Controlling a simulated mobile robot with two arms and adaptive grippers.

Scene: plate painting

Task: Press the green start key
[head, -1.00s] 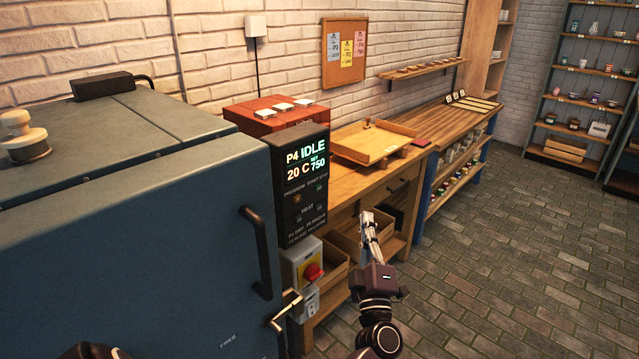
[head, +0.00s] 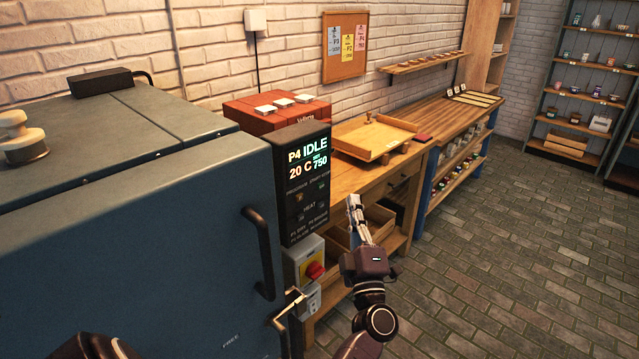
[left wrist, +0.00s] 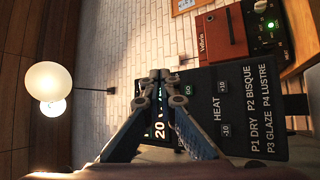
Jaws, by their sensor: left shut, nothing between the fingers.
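The dark control panel (head: 303,215) on the kiln's right side reads P4 IDLE, 20 C, SET 750. The green start key (head: 322,184) is a small spot below its display. In the left wrist view the panel (left wrist: 250,115) appears turned sideways, with the small green key (left wrist: 188,90) just right of my fingers. My left gripper (head: 353,202) is shut and empty, pointing up to the right of the panel in the head view. In the left wrist view its fingertips (left wrist: 160,75) overlap the panel's display edge. Contact with the key is not visible. My right gripper is not in view.
The blue kiln (head: 130,240) with a black door handle (head: 260,250) fills the left. A red rotary switch (head: 315,270) and a metal latch (head: 287,308) sit below the panel. A workbench (head: 365,178) with a wooden tray (head: 365,150) stands behind my gripper. Floor at right is clear.

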